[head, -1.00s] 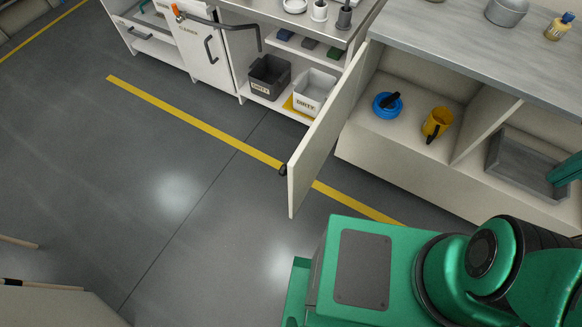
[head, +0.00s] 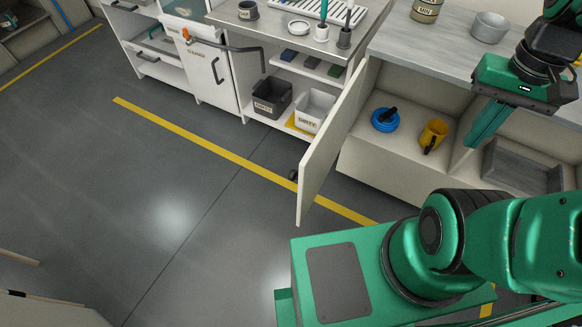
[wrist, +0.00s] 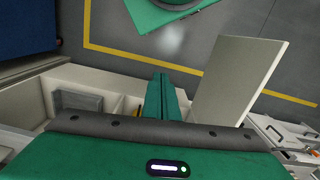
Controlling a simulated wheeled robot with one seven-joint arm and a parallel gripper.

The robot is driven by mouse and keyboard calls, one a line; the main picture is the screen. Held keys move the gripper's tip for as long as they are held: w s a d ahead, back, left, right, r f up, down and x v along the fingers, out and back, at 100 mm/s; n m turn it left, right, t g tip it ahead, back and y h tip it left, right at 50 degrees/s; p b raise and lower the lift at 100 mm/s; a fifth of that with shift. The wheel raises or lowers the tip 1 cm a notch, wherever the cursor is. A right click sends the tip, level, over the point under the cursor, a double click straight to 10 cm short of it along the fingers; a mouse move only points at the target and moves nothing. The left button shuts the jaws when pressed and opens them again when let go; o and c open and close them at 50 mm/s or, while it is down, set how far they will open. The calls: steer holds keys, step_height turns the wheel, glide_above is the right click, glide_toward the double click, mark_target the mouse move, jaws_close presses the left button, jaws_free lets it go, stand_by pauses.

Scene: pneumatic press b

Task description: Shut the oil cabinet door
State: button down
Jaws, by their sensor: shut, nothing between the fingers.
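The oil cabinet door (head: 326,146) stands swung out wide open from the cabinet, hinged at its left side, with a dark handle (head: 293,175) near its free edge. The open cabinet (head: 362,160) holds a blue round item (head: 385,119) and a yellow jug (head: 433,135). My gripper (head: 478,138) is shut and empty, pointing down in front of the cabinet's right part, well to the right of the door and apart from it. In the wrist view the shut fingers (wrist: 161,92) show left of the door panel (wrist: 237,80).
A grey tray (head: 520,168) lies in the right compartment. A pot (head: 490,27) and a tin (head: 426,10) stand on the countertop. Left of the door are grey and white bins (head: 271,97) under a bench. The floor (head: 170,200) left of the door is clear.

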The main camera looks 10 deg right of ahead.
steer(key=w+a+n+h, duration=0.1)
steer(key=w+a+n, duration=0.45)
steer(key=w, duration=0.35)
steer(key=w+a+f+n, duration=0.2)
steer(key=w+a+f, duration=0.1)
steer(key=a, duration=0.3)
steer(key=w+a+f+n, duration=0.2)
steer(key=w+a+n, duration=0.1)
steer(key=a, duration=0.4)
steer(key=w+a+f+n+g+h, duration=0.1)
steer(key=w+a+f+n, duration=0.1)
steer(key=a, duration=0.4)
steer(key=shift+w+a+f+n, duration=0.25)
steer(key=shift+w+f+n, duration=0.1)
steer(key=shift+w+f, duration=0.35)
steer(key=s+a+f+n, duration=0.2)
steer(key=a+f+n, duration=0.3)
steer(key=a, duration=0.7)
steer(key=m, duration=0.1)
glide_toward(293, 174)
steer(key=f, duration=0.1)
steer(key=d+f, duration=0.1)
steer(key=f, duration=0.1)
steer(key=s+f, duration=0.1)
steer(key=f, duration=0.1)
steer(key=shift+d+f, duration=0.1)
steer(key=shift+d, duration=0.25)
steer(key=shift+s+d, duration=0.4)
steer(key=shift+d, duration=0.15)
